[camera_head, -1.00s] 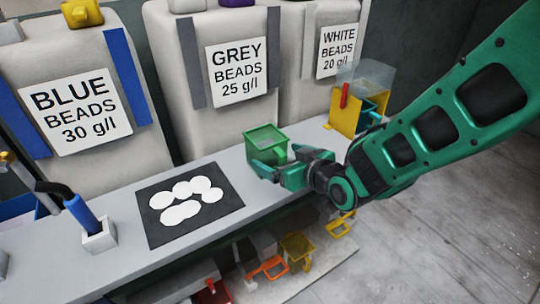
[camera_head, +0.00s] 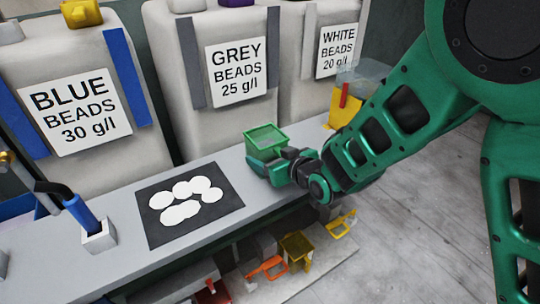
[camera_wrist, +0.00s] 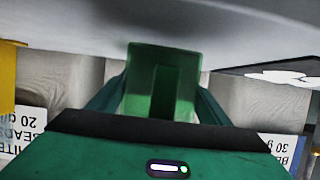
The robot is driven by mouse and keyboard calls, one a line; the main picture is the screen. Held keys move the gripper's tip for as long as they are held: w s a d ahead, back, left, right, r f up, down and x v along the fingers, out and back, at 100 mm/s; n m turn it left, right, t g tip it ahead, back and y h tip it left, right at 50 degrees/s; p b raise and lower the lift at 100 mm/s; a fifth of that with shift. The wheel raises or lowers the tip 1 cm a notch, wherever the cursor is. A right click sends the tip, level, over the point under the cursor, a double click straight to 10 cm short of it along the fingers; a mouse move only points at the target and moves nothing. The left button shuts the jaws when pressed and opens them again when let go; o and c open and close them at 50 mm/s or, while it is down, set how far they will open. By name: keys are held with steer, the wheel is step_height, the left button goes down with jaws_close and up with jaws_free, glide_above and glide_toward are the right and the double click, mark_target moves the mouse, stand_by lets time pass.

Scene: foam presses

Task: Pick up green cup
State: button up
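The green cup (camera_head: 265,139) is a square, translucent, open-topped container standing upright on the grey bench in front of the grey beads bag. My gripper (camera_head: 276,170) is low over the bench, right in front of the cup, and hides its lower part in the head view. In the wrist view, which is upside down, the cup (camera_wrist: 163,82) is centred straight ahead. The fingers (camera_wrist: 160,105) are spread, one along each side of it. I cannot tell whether either finger touches the cup.
A dark mat (camera_head: 155,226) with several white discs lies left of the cup. A yellow container (camera_head: 340,112) stands to the right, partly behind my arm. Labelled bead bags (camera_head: 207,125) line the back. Scoops, including an orange one (camera_head: 266,267), lie on the shelf below.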

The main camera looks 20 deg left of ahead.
mark_target(256, 139)
steer(key=shift+r, duration=0.15)
steer(key=shift+r, duration=0.5)
steer(key=r, duration=0.3)
steer(key=shift+s+a+r, duration=0.15)
steer(key=shift+s+r, duration=0.05)
steer(key=shift+s, duration=0.1)
steer(key=s+a+r, duration=0.5)
steer(key=s+r, duration=0.1)
steer(key=s, duration=0.3)
steer(key=shift+s+r, duration=0.2)
steer(key=shift+s, duration=0.2)
steer(key=shift+s+d, duration=0.1)
